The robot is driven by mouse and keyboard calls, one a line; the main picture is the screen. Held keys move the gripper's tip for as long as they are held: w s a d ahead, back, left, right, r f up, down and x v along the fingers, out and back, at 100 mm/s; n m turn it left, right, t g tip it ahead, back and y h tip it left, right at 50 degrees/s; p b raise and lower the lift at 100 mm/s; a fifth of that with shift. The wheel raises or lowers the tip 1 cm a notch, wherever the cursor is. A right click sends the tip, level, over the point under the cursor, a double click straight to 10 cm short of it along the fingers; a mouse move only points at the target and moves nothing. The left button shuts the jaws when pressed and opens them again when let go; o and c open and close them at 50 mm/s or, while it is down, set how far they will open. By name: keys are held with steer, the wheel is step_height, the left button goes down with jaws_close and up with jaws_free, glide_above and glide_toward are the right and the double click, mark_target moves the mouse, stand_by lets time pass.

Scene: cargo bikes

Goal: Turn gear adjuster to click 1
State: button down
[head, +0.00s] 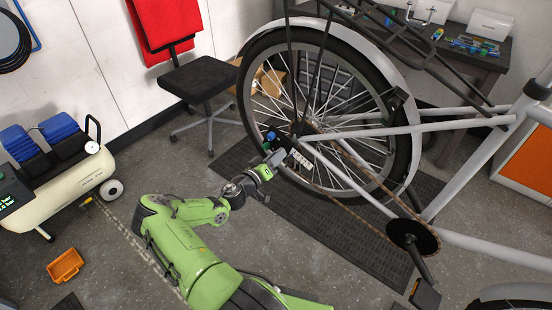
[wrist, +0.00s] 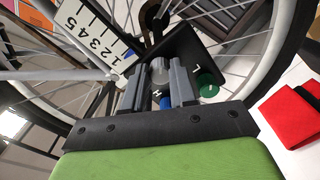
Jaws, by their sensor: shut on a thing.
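My gripper (head: 277,157) reaches the rear wheel's hub area in the head view. In the wrist view my gripper (wrist: 158,66) has its two grey fingers on either side of a grey round knob (wrist: 160,76), which looks like the gear adjuster, and is shut on it. A black bracket (wrist: 190,46) sits behind the knob. A white scale plate (wrist: 92,36) numbered 1 to 5 lies left of the knob; it also shows in the head view (head: 303,160). Which click the adjuster is at cannot be told.
A blue knob (wrist: 166,102) near the letter H and a green knob (wrist: 207,85) near the letter L sit close to the fingers. Spokes, the chain (head: 350,196) and the bike frame (head: 484,168) surround the place. A black stool (head: 198,78) stands behind left.

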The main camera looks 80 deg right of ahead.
steer(key=n+p, duration=0.2)
steer(key=n, duration=1.7)
steer(key=shift+r+n, duration=0.1)
steer(key=shift+n, duration=0.5)
steer(key=c, duration=0.9)
jaws_free()
steer(key=p+v, duration=0.1)
steer(key=v, duration=1.4)
steer(key=shift+w+a+p, duration=0.25)
steer(key=shift+a+p, duration=0.1)
steer(key=shift+p, duration=0.05)
